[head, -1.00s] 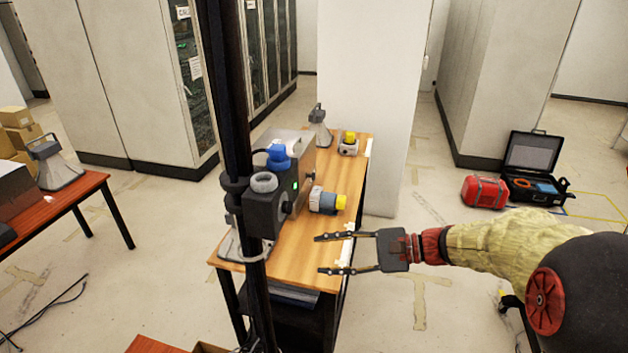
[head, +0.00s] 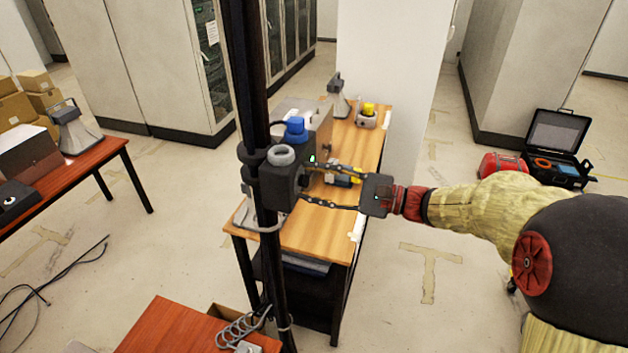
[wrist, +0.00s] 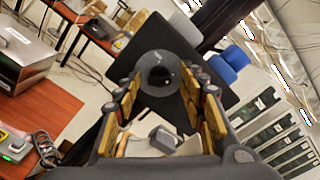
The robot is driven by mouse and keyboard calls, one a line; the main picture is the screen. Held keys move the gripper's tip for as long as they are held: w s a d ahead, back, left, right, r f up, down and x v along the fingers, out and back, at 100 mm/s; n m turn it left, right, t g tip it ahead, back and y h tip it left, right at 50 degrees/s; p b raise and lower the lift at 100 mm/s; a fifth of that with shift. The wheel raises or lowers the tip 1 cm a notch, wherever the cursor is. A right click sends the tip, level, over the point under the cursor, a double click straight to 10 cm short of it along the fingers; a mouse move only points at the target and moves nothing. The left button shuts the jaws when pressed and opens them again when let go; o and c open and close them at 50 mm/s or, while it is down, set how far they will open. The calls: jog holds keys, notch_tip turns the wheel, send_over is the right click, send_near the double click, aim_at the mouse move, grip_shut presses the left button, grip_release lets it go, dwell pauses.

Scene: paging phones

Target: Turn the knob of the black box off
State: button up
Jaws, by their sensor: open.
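The black box (head: 272,190) is fixed to a dark upright pole, with a small green light (head: 312,158) near its top edge. In the wrist view the black box (wrist: 150,38) faces me, tilted in the picture, with its round dark knob (wrist: 158,72) near the middle. My gripper (head: 305,182) is open, its fingertips close to the box's right-hand face. In the wrist view its two fingers stand on either side of the knob. I cannot tell whether they touch it. In the head view the knob is hard to make out between the fingers.
A wooden table (head: 300,236) stands behind the box, carrying a yellow-capped device (head: 367,115) and a grey horn (head: 338,95). The pole (head: 262,90) is close beside the box. A red table (head: 168,335) is at the front. Open floor lies right of the wooden table.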

jog(key=shift+c, duration=1.3)
jog(key=c, duration=0.7)
grip_shut()
